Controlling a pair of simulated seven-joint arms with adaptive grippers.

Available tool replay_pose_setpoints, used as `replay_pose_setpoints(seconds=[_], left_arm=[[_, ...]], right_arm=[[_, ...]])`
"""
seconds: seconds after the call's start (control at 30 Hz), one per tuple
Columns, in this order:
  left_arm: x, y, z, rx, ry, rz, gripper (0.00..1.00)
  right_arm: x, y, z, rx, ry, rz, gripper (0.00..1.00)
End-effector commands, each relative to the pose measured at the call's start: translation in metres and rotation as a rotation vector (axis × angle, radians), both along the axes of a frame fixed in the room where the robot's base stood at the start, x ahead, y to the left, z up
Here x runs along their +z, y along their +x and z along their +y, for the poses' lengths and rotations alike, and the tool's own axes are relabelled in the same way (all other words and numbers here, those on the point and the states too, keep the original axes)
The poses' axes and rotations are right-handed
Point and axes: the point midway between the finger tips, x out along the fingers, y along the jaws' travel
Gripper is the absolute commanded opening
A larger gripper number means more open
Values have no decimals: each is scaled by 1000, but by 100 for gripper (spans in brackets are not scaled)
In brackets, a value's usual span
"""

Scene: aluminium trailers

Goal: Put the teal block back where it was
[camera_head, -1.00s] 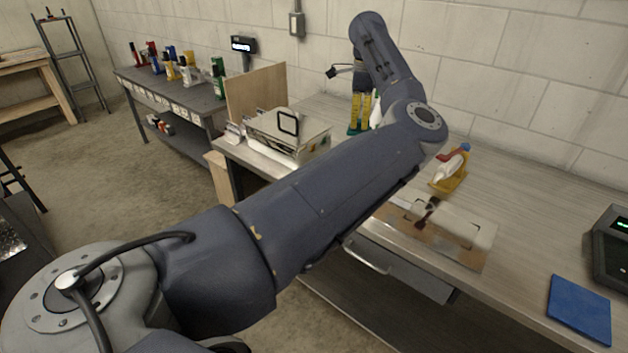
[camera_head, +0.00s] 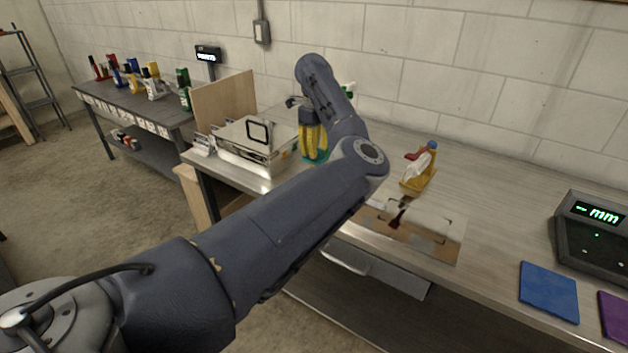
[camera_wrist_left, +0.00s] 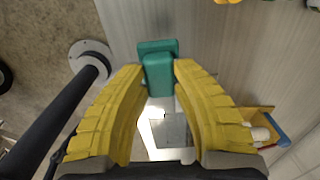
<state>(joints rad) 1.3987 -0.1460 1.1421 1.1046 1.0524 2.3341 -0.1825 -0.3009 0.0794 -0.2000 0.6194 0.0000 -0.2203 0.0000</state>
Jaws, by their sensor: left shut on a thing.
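The teal block (camera_wrist_left: 158,72) is between the yellow fingertips of my left gripper (camera_wrist_left: 159,70) in the left wrist view. The gripper is shut on it. A wider teal part shows just beyond the near face. In the head view my left gripper (camera_head: 313,150) points down over the back of the workbench, right of the metal box. A strip of the teal block (camera_head: 316,160) shows at its fingertips. I cannot tell whether the block touches the bench. My right gripper is not in view.
A shiny metal box (camera_head: 240,148) stands close left of the gripper. A yellow holder with a white bottle (camera_head: 420,168) stands to the right. A brown and grey board (camera_head: 425,235) lies in front. A blue pad (camera_head: 548,291) and scale (camera_head: 590,232) are farther right.

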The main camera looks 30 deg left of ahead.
Motion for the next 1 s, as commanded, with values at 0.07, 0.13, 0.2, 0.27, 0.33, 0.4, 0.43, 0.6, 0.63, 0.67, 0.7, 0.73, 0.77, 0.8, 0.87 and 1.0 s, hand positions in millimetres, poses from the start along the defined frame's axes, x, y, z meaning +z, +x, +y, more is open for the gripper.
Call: replay_pose_setpoints(seconds=[0.07, 0.13, 0.2, 0.27, 0.33, 0.4, 0.43, 0.6, 0.63, 0.67, 0.7, 0.73, 0.77, 0.8, 0.87, 1.0], left_arm=[[-20, -1, 0, -1, 1, 4, 0], [-34, -1, 0, 1, 0, 3, 0], [-45, -1, 0, 0, 0, 2, 0], [-54, -1, 0, 1, 1, 2, 0], [-62, 0, 1, 0, 1, 1, 0], [-67, 0, 0, 1, 0, 0, 0], [-69, 0, 0, 1, 0, 0, 0], [-76, 0, 1, 1, 1, 1, 0], [-79, 0, 1, 1, 1, 1, 0], [-82, 0, 1, 0, 0, 1, 0], [-88, -1, 1, 1, 0, 2, 0], [-92, -1, 0, 1, 0, 2, 0], [-96, -1, 0, 1, 0, 2, 0], [-101, -1, 1, 0, 1, 2, 0], [-107, 0, 1, 0, 0, 1, 0], [-115, 0, 1, 1, 1, 0, 0]], right_arm=[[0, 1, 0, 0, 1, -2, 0], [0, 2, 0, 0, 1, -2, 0], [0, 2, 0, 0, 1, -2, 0], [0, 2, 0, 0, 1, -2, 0], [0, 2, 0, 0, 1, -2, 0], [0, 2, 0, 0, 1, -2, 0], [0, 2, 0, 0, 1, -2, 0], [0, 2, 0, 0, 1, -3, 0], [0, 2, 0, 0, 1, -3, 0], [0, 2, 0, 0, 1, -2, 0], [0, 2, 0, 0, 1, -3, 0], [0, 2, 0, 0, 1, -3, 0], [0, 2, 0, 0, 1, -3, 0], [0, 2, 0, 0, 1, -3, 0], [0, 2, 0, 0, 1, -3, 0], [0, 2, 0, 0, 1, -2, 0]])
